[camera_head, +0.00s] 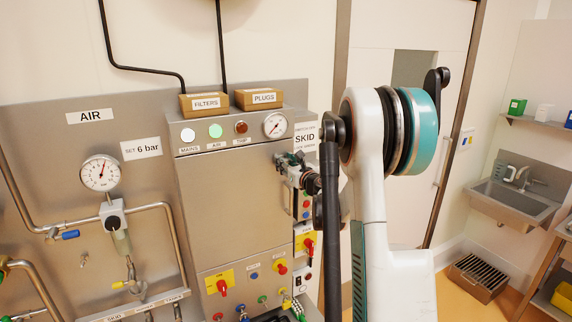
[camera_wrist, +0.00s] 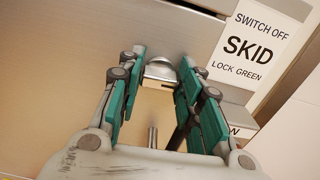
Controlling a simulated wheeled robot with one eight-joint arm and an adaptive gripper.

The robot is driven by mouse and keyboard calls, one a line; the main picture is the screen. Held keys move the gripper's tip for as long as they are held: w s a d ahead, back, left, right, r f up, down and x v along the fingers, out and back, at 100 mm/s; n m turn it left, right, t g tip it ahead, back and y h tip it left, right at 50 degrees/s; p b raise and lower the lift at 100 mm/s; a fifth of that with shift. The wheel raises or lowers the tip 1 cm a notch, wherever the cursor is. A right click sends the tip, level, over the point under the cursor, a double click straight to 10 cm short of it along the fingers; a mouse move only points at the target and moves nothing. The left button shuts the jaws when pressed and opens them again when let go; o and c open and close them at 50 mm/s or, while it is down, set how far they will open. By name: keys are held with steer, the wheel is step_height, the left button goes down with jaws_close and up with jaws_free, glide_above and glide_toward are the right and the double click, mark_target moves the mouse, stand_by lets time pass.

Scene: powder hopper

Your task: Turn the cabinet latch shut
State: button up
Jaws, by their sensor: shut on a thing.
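The steel cabinet (camera_head: 225,210) stands in the middle of the head view, its front door closed flat. My gripper (camera_head: 284,165) is at the door's upper right edge, and my arm comes in from the right. In the wrist view, my gripper (camera_wrist: 163,63) is shut on the cabinet latch (camera_wrist: 160,71), a small silver piece with a rounded top between the fingertips. The bare cabinet front (camera_wrist: 60,60) also fills the left of the wrist view. The latch is hidden by my gripper in the head view, and its exact turn angle cannot be told.
A SKID sign (camera_wrist: 250,47) is right of the latch. Red-handled switches (camera_head: 308,243) on yellow plates sit below my gripper. A gauge (camera_head: 275,125) and lamps line the cabinet top, with FILTERS (camera_head: 205,104) and PLUGS (camera_head: 263,98) boxes above. A sink (camera_head: 515,190) is far right.

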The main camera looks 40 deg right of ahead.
steer(key=shift+a+f+n+b, duration=0.15)
steer(key=shift+n+b, duration=2.1)
steer(key=shift+n, duration=2.1)
steer(key=shift+a+f+n+b, duration=0.1)
steer(key=shift+n+b, duration=2.1)
steer(key=shift+n, duration=2.15)
steer(key=o, duration=1.1)
steer(key=shift+c, duration=0.2)
steer(key=v, duration=1.2)
steer(key=shift+d, duration=0.1)
